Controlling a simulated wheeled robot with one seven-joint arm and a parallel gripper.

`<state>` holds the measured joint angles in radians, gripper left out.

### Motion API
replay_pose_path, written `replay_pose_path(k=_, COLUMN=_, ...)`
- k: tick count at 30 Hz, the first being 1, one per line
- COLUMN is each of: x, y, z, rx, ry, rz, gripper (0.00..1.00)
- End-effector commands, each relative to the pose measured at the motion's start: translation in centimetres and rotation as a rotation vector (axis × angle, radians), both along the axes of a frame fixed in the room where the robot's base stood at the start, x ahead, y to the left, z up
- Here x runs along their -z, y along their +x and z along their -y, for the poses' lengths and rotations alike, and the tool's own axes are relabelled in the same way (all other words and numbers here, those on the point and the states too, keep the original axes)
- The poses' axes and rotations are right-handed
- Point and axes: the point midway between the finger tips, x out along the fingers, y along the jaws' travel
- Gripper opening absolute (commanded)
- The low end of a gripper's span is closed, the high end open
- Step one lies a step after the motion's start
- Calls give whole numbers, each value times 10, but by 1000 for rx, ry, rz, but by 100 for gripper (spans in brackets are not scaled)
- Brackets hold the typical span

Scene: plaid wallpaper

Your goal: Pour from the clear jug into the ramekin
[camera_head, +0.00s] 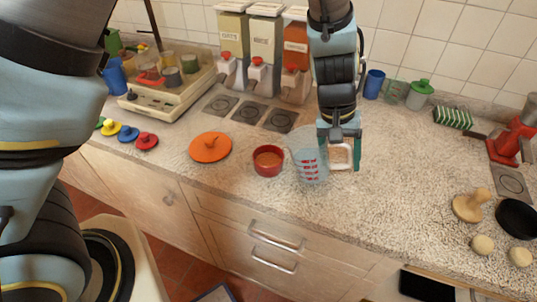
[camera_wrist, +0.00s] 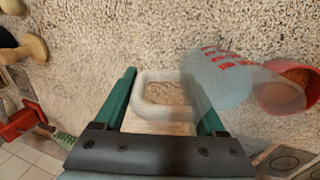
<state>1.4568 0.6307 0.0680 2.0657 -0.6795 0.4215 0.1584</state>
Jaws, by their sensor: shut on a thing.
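The clear jug (camera_head: 309,165), with red measuring marks, is upright or nearly so on the right of the red ramekin (camera_head: 268,163). I cannot tell whether its base touches the counter. My gripper (camera_head: 341,150) is shut on the jug's handle, which is a pale loop between the green fingers in the wrist view (camera_wrist: 163,77). The jug body (camera_wrist: 222,80) also shows there, overlapping the ramekin (camera_wrist: 280,99). The ramekin holds something brown. I cannot make out any contents in the jug.
An orange lid (camera_head: 210,147) lies left of the ramekin. Dispensers (camera_head: 265,55) stand behind. A blue cup (camera_head: 374,84) and a green-lidded jar (camera_head: 418,95) stand at the back right. A black pan (camera_head: 518,218) lies far right.

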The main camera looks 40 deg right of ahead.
Motion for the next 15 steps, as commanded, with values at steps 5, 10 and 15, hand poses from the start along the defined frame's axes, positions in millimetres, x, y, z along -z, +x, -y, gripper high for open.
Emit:
replay_pose_path(k=5, x=2, y=10, z=-4, rx=-10, ry=-62, rz=-80, gripper=0)
replay_pose_path(k=10, x=-6, y=20, z=-11, rx=-6, ry=-142, rz=-182, gripper=0)
replay_pose_path(k=15, x=-39, y=32, z=-22, rx=-5, ry=-216, rz=-293, gripper=0)
